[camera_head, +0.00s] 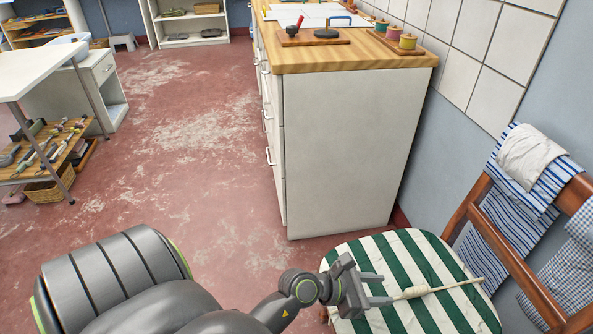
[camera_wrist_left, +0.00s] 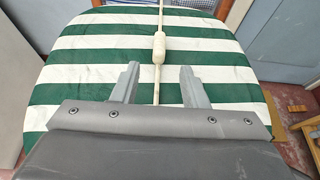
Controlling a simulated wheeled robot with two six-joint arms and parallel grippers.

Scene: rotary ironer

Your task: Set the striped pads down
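A green-and-white striped pad (camera_head: 432,262) lies on the seat of a wooden chair; it fills much of the left wrist view (camera_wrist_left: 85,72). My left gripper (camera_head: 377,288) is low over the near-left part of the pad. In the left wrist view, its two fingers (camera_wrist_left: 158,84) are spread apart. A thin pale stick with a thicker grip (camera_head: 416,291) lies across the pad, and its near end runs between the fingers (camera_wrist_left: 159,47). I cannot tell whether the fingers touch it. My right gripper is not in view.
Blue-striped cloths (camera_head: 507,200) and a white cloth (camera_head: 533,160) hang over the chair's wooden back (camera_head: 520,268). A white cabinet with a wooden top (camera_head: 345,57) stands behind the chair. A white table (camera_head: 35,68) stands at left. The red floor (camera_head: 190,140) between is clear.

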